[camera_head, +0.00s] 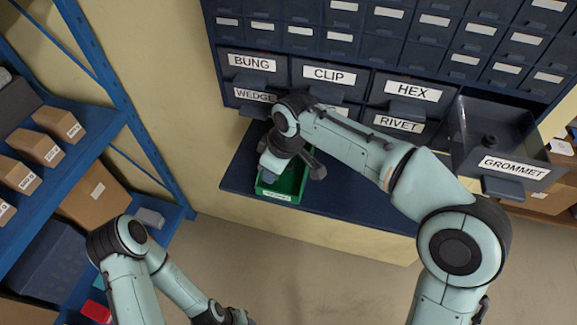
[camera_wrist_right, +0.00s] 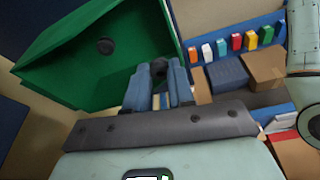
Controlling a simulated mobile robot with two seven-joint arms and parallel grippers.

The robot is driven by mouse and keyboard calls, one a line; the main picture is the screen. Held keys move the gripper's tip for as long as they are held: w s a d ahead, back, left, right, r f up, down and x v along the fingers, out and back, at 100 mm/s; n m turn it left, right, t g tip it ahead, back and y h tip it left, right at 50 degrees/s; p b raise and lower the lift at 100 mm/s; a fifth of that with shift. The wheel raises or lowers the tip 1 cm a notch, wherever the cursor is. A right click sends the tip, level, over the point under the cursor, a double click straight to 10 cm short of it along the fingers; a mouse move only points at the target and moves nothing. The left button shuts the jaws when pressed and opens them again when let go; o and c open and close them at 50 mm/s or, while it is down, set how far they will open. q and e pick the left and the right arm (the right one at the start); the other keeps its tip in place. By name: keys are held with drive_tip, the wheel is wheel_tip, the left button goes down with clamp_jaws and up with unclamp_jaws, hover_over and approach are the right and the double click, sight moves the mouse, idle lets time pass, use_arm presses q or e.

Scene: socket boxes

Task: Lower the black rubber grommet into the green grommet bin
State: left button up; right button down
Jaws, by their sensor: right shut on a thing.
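The green grommet bin (camera_head: 291,184) stands on the dark blue ledge below the drawers. It fills the upper left of the right wrist view (camera_wrist_right: 60,62), tilted in that picture. My right gripper (camera_head: 268,177) is over the bin's left part in the head view. In the right wrist view its blue fingers (camera_wrist_right: 160,84) are shut on a black rubber grommet (camera_wrist_right: 159,67), beside the bin's edge in that picture. Another dark round piece (camera_wrist_right: 105,45) shows against the bin's green inside. My left arm is at the lower left, its gripper outside the picture.
An open drawer labelled GROMMET (camera_head: 513,168) juts out at the right, with a dark round piece (camera_head: 490,140) inside. Closed labelled drawers (camera_head: 330,75) stand behind my right arm. A blue shelf (camera_head: 90,120) with cardboard boxes is at the left. The floor in front is clear.

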use_arm(q)
drive_tip(key=shift+s+f+b, duration=0.3)
drive_tip(key=shift+f+b, duration=0.15)
drive_tip(key=shift+f, duration=0.1)
use_arm(e)
drive_tip(key=shift+f, duration=0.9)
idle(0.3)
drive_tip(key=c, duration=0.9)
unclamp_jaws()
use_arm(q)
drive_tip(key=r+p, duration=0.1)
drive_tip(key=w+r+p, duration=0.1)
drive_tip(key=shift+w+r, duration=0.3)
drive_tip(key=shift+r, duration=0.05)
use_arm(e)
drive_tip(key=v, duration=1.3)
drive_tip(key=shift+r, duration=0.25)
